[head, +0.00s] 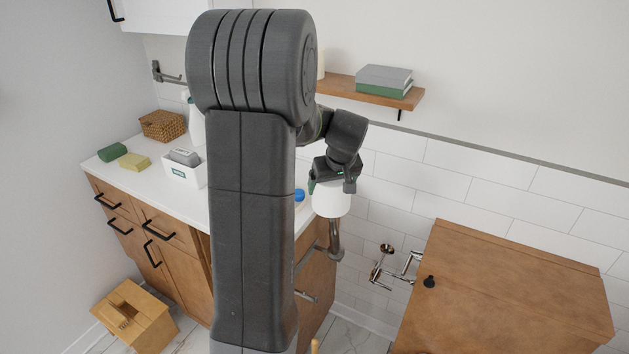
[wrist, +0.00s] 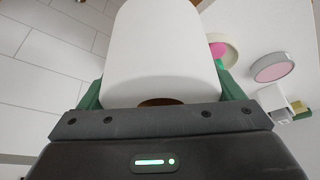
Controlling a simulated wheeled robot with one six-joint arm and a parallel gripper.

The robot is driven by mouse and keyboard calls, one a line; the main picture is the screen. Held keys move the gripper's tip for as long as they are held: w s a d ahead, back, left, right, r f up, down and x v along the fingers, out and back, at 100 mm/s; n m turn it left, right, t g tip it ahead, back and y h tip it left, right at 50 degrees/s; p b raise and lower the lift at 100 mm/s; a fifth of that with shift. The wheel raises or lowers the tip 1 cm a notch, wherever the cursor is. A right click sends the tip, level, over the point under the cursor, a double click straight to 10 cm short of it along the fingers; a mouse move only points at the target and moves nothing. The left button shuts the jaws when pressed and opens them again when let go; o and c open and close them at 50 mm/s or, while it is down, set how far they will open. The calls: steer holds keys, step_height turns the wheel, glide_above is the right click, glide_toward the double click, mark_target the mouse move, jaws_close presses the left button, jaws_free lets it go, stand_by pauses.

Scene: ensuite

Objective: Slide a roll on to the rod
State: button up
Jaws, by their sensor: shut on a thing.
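A white paper roll (head: 331,200) is held upright in my gripper (head: 334,180), beside the right end of the counter. In the wrist view the roll (wrist: 160,50) sits between the green fingers, and part of its brown core shows at the near end. A grey metal rod (head: 335,242) with a bent lower end stands out from the cabinet's side, directly below the roll in the head view. The roll's lower edge meets or overlaps the rod's top in the picture. I cannot tell whether the rod's tip is inside the core.
A second, lower bar (head: 308,296) is on the cabinet side. Chrome wall fittings (head: 387,265) and a wooden cabinet (head: 510,290) are to the right. The counter (head: 150,177) holds a white box (head: 183,172). A shelf (head: 375,92) is above. My arm hides the middle.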

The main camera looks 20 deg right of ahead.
steer(key=shift+f, duration=0.35)
steer(key=shift+w+d+f+b, duration=0.25)
steer(key=shift+f+b, duration=0.7)
steer(key=shift+f, duration=0.3)
steer(key=shift+w+d+f+b, duration=0.1)
steer(key=shift+d+f+b, duration=0.1)
steer(key=shift+f+b, duration=0.9)
steer(key=shift+w+d+f+b, duration=0.25)
steer(key=shift+f+b, duration=0.5)
steer(key=shift+f, duration=0.65)
steer(key=o, duration=0.8)
steer(key=shift+s, duration=0.1)
steer(key=shift+o, duration=0.2)
steer(key=v, duration=1.4)
steer(key=shift+b, duration=0.4)
steer(key=shift+f, duration=0.1)
